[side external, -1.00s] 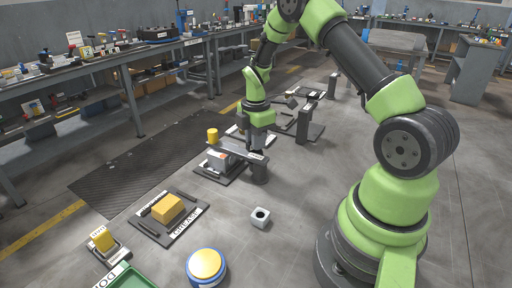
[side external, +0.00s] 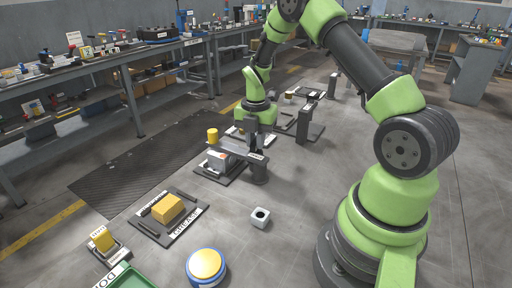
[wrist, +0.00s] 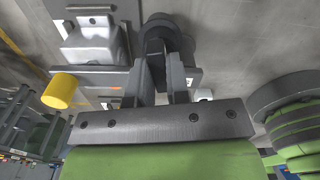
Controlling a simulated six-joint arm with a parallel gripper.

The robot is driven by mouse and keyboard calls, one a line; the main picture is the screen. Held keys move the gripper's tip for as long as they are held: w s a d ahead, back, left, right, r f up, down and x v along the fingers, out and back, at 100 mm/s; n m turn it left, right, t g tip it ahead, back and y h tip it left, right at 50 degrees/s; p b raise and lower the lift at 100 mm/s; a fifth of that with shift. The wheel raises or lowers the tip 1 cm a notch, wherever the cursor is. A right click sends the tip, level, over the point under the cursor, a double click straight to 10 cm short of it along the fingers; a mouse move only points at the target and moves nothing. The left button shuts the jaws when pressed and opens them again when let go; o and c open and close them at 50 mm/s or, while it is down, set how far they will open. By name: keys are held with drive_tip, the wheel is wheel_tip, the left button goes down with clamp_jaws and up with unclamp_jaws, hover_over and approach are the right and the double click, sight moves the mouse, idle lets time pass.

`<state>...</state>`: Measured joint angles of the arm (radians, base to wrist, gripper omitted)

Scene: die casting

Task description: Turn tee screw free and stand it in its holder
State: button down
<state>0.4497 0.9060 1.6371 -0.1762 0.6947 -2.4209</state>
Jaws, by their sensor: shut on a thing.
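My gripper (side external: 256,146) points down just above the bar of a dark clamp post (side external: 259,172).
A grey die block (side external: 218,161) sits on a dark plate beside the post. Another dark post (side external: 303,127) stands right. Floor around the holder is clear.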

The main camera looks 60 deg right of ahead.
sight(255, 140)
drive_tip(key=shift+r, duration=0.65)
idle(0.4)
drive_tip(key=shift+r, duration=1.45)
drive_tip(key=shift+r, duration=0.1)
drive_tip(key=shift+r, duration=0.3)
wheel_tip(255, 140, up, 5)
drive_tip(key=s+a+f, duration=0.4)
drive_tip(key=s+a, duration=0.6)
drive_tip(key=a, duration=0.5)
drive_tip(key=shift+a, duration=0.2)
drive_tip(key=shift+s+f, duration=0.1)
drive_tip(key=shift+f+m, duration=0.65)
drive_tip(key=shift+f, duration=0.8)
drive_tip(key=shift+f+m, duration=0.65)
drive_tip(key=shift+f, duration=0.75)
